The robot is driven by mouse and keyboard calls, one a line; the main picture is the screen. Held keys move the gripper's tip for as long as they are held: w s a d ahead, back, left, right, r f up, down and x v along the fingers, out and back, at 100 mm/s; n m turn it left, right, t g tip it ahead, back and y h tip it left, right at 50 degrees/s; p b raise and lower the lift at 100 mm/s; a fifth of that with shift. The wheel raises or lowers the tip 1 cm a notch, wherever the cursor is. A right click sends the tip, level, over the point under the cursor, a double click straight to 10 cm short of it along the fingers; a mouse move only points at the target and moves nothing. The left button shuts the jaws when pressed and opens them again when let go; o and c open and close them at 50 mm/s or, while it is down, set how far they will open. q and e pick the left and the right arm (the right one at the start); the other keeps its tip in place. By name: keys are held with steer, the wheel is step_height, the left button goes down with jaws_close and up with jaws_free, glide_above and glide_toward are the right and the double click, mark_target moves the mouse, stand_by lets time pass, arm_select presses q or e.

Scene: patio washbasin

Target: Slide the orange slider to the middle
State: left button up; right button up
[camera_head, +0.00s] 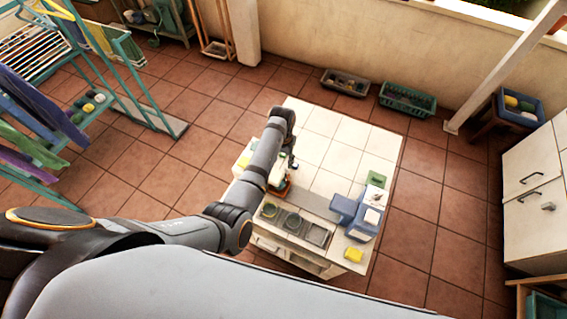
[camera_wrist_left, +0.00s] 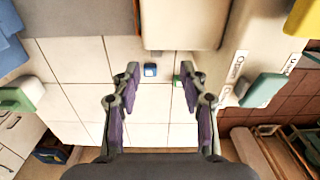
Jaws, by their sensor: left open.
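The orange slider cannot be made out for sure in either view. A small orange-brown patch (camera_head: 284,189) shows beside my left forearm on the white tiled counter (camera_head: 335,150), too small to identify. My left gripper (camera_head: 292,163) hangs over the counter in the head view, partly hidden by its own arm. In the left wrist view my left gripper (camera_wrist_left: 160,76) has its two fingers wide apart, with nothing held between them. A small blue piece (camera_wrist_left: 150,70) lies on white tiles beyond the fingertips. My right gripper is not in view.
A blue container (camera_head: 352,215), a green block (camera_head: 377,178) and a yellow sponge (camera_head: 354,254) are at the counter's right side. Round items sit in a grey unit (camera_head: 316,234) at the near edge. The counter's far part is bare. A drying rack (camera_head: 130,75) stands left.

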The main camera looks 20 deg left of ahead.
mark_target(286, 170)
arm_select(q)
steer(key=f+b, duration=0.1)
steer(key=w+d+f+b, duration=0.1)
steer(key=f, duration=0.1)
steer(key=shift+w, duration=0.15)
steer(key=f+b, duration=0.7)
steer(key=shift+w+b, duration=0.2)
steer(key=shift+b, duration=0.2)
steer(key=shift+f, duration=0.1)
jaws_close()
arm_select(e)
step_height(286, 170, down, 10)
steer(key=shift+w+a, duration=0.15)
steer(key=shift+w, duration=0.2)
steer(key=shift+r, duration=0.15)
